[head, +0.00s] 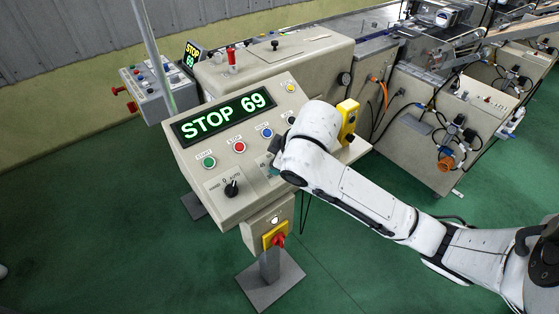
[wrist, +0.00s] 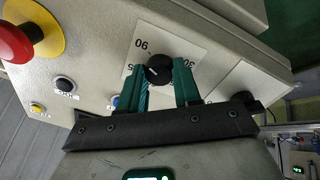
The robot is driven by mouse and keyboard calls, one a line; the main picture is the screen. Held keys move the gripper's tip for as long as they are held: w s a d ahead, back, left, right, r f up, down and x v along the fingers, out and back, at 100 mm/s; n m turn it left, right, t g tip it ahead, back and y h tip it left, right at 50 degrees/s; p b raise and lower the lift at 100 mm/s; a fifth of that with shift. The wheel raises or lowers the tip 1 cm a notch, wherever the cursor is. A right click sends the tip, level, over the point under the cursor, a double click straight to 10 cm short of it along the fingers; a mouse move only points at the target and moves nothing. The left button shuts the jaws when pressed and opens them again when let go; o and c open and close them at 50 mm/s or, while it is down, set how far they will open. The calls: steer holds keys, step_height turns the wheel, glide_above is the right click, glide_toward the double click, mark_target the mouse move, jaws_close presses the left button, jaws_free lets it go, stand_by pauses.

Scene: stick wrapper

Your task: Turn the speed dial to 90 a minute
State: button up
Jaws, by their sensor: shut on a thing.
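The speed dial (wrist: 159,68) is a round black knob with a pale pointer line, on a white scale plate where 90 and 30 can be read. My gripper (wrist: 160,66) has its two green fingers on either side of the dial, shut on it. In the head view my wrist covers the dial, and only a bit of my gripper's teal fingers (head: 272,170) shows at the panel. The lit display (head: 223,115) on the console reads STOP 69 in green.
The console panel (head: 205,205) carries a green button (head: 209,162), a red button (head: 239,147), a blue button (head: 267,133) and a black selector (head: 231,188). A red mushroom button (wrist: 14,42) on yellow stands out at the wrist view's upper left. A red-and-yellow switch (head: 275,237) sits below.

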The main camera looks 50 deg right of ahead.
steer(key=shift+m, duration=0.6)
steer(key=o, duration=1.1)
steer(key=shift+c, duration=0.2)
